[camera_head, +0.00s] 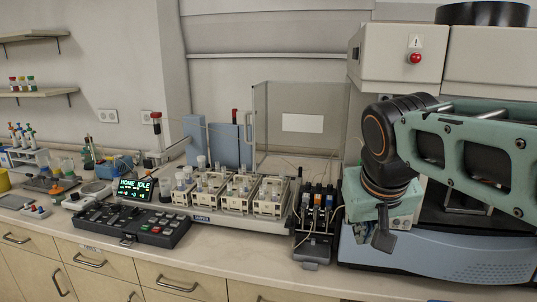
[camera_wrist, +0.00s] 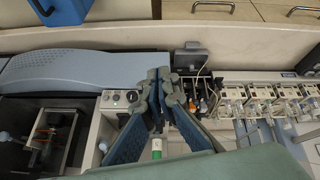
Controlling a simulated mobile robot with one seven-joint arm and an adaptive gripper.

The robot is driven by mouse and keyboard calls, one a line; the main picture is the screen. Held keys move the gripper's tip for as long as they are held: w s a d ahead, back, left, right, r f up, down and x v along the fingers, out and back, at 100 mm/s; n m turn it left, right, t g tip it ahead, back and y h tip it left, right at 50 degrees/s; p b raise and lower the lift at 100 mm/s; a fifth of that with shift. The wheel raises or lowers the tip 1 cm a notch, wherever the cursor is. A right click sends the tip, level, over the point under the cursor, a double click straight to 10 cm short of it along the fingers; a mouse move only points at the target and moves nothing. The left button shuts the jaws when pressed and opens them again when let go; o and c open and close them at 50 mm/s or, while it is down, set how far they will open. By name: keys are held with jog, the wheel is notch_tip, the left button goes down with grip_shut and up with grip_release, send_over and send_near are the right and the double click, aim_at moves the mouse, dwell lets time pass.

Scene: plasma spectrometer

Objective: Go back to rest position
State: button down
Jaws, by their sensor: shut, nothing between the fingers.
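My gripper (camera_head: 384,238) hangs down from my arm at the right of the head view, in front of the spectrometer (camera_head: 440,262). Its fingers are closed and empty. In the wrist view my gripper (camera_wrist: 160,78) shows at the centre, with its fingers meeting near the pump block (camera_wrist: 198,88). The spectrometer's blue-grey front (camera_wrist: 70,67) fills the left of that view. In the head view the pump block (camera_head: 318,215) stands just left of my gripper, apart from it. My gripper and wrist hide part of the spectrometer.
The autosampler with several white racks (camera_head: 228,192) stands left of the pump block. Drawers (camera_head: 180,284) run below the counter. Shelves (camera_head: 35,94) hang at the far left.

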jog(key=s+a+f+y+b, duration=0.2)
jog(key=s+a+f, duration=0.2)
jog(key=s+f, duration=0.75)
notch_tip(320, 180, up, 15)
jog(key=p, duration=1.4)
jog(key=shift+a+f, duration=0.1)
